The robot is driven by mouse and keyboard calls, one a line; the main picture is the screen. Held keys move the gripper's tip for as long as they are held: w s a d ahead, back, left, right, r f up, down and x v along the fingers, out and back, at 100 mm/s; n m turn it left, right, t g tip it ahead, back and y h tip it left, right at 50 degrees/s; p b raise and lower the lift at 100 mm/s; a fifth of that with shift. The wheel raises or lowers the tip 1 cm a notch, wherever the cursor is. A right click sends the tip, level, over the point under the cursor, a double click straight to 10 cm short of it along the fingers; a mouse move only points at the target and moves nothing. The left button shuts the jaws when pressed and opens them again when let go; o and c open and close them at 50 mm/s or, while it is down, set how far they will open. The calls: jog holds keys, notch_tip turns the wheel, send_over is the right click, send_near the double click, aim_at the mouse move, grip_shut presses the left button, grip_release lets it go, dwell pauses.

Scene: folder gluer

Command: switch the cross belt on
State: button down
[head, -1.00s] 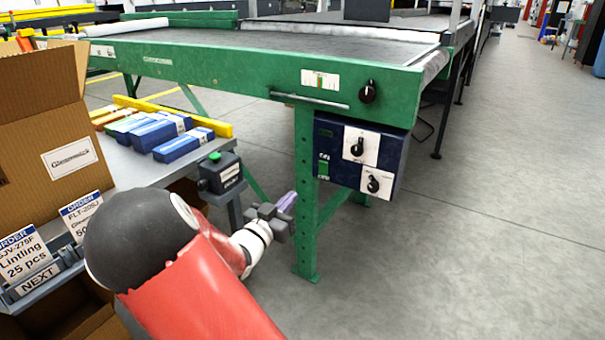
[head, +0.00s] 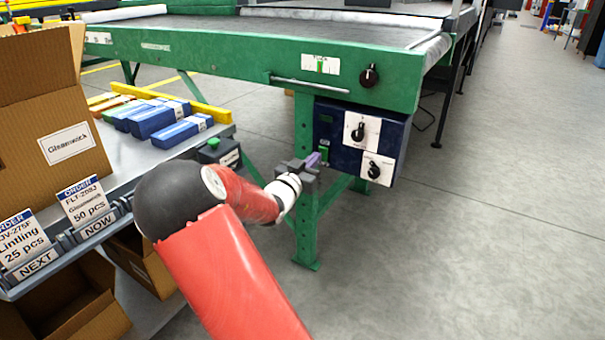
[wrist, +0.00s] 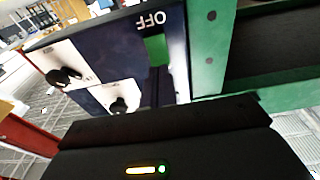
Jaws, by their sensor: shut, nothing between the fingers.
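A dark blue control box (head: 343,155) hangs under the green conveyor frame. Its face has two black knobs on white plates, an upper one (head: 358,132) and a lower one (head: 374,170). A green patch sits on the left part of the face; in the wrist view this green patch (wrist: 156,50) shows beside an upside-down OFF label (wrist: 152,20). My gripper (head: 314,160) is shut and empty, its purple tips at the left edge of the box in the head view. I cannot tell whether they touch it. Fingertips are hidden in the wrist view.
A green leg (head: 305,215) stands beside my gripper. The conveyor frame (head: 240,70) above carries another black knob (head: 369,75). Floor at right is clear.

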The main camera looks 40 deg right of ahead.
aim_at(323, 154)
jog(key=shift+x, duration=1.05)
jog(key=shift+d+r, duration=0.1)
jog(key=shift+d, duration=0.1)
jog(key=shift+w, duration=0.1)
